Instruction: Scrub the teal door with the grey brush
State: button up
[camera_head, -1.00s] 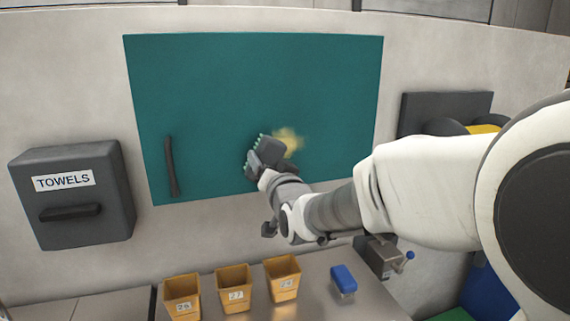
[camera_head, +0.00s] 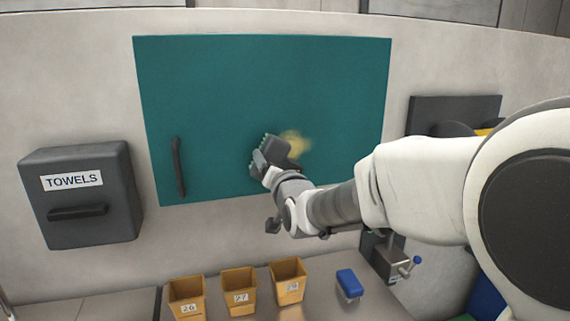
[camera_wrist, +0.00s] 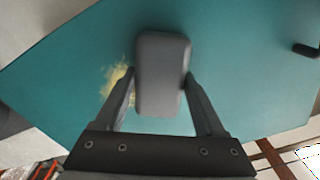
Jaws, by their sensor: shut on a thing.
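The teal door (camera_head: 230,90) is a flat panel on the wall, with a dark vertical handle (camera_head: 179,167) at its lower left. A yellowish smear (camera_head: 297,143) marks its lower middle; the smear also shows in the wrist view (camera_wrist: 115,80). My gripper (camera_wrist: 159,88) is shut on the grey brush (camera_wrist: 162,70), one finger on each side of its block. In the head view the brush (camera_head: 276,150) is at the door, its pale green bristles facing the panel just left of the smear. Whether the bristles touch the door is hard to tell. Part of the smear may be hidden behind the brush.
A grey towel box (camera_head: 85,205) hangs left of the door. Below, a counter (camera_head: 325,300) holds several numbered yellow bins (camera_head: 238,288), a blue-topped brush (camera_head: 348,284) and a grey device with a blue-knobbed lever (camera_head: 390,262). A dark wall fixture (camera_head: 440,112) is at the right.

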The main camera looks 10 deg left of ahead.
jog(key=shift+w+d+f+b, duration=0.1)
jog(key=shift+w+d+b, duration=0.1)
jog(key=shift+d+b, duration=0.2)
jog(key=shift+w+d+b, duration=0.2)
jog(key=shift+d+b, duration=0.05)
jog(key=shift+d, duration=0.25)
jog(key=shift+w+d+r, duration=0.1)
jog(key=shift+w+d, duration=0.55)
jog(key=shift+d, duration=0.65)
jog(key=shift+w+d+r, duration=0.1)
jog(key=shift+w+d, duration=0.55)
jog(key=shift+d, duration=0.65)
jog(key=shift+w+d, duration=0.65)
jog(key=shift+d, duration=0.65)
jog(key=shift+w+d+f+p, duration=0.1)
jog(key=shift+w+d+p, duration=0.25)
jog(key=shift+d, duration=0.25)
